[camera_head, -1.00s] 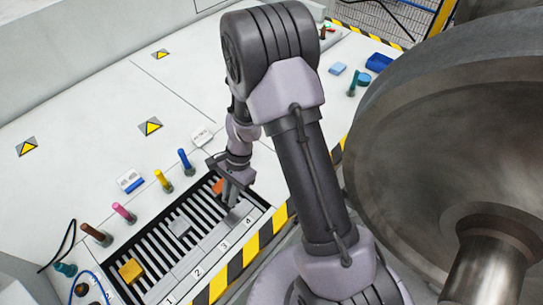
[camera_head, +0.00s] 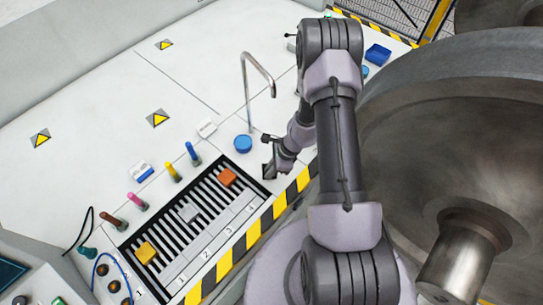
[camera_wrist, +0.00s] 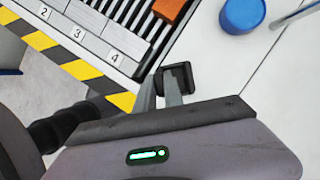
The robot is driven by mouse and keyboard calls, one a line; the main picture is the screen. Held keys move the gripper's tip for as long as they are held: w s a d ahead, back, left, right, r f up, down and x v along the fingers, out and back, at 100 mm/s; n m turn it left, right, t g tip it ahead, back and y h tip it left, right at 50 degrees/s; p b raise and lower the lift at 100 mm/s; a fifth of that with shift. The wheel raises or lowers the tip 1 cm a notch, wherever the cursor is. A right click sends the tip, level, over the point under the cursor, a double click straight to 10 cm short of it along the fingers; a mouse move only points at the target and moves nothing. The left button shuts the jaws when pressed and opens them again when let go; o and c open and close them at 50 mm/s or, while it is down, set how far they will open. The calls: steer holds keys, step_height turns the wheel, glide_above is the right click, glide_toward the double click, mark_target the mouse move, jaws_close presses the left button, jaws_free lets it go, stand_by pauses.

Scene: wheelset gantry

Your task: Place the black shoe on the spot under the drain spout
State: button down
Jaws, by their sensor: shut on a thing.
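The black shoe (camera_wrist: 178,78) is a small dark block held at the fingertips of my gripper (camera_wrist: 168,88) in the wrist view. In the head view my gripper (camera_head: 268,162) holds the shoe (camera_head: 268,172) near the front edge of the white bench, just right of the slotted rack. The curved metal spout (camera_head: 258,72) rises from the bench behind, its tip bent down to the right. No marked spot can be made out under it.
The slotted rack (camera_head: 160,278) numbered 1 to 4 carries orange (camera_head: 227,176), grey (camera_head: 188,212) and yellow (camera_head: 146,252) blocks. A blue round piece (camera_head: 243,143) stands near the spout's base. A large metal wheel (camera_head: 450,130) fills the right side.

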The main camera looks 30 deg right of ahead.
steer(key=w+d, duration=0.2)
steer(key=w, duration=0.1)
steer(key=w+d, duration=0.1)
steer(key=w, duration=0.1)
steer(key=shift+w+f, duration=0.1)
steer(key=shift+f, duration=0.25)
steer(key=shift+w+d+f, duration=0.15)
steer(key=shift+f, duration=1.6)
steer(key=shift+f+b, duration=0.2)
steer(key=shift+b, duration=0.15)
steer(key=c, duration=1.5)
jaws_free()
steer(key=shift+o, duration=0.2)
steer(key=shift+r, duration=0.1)
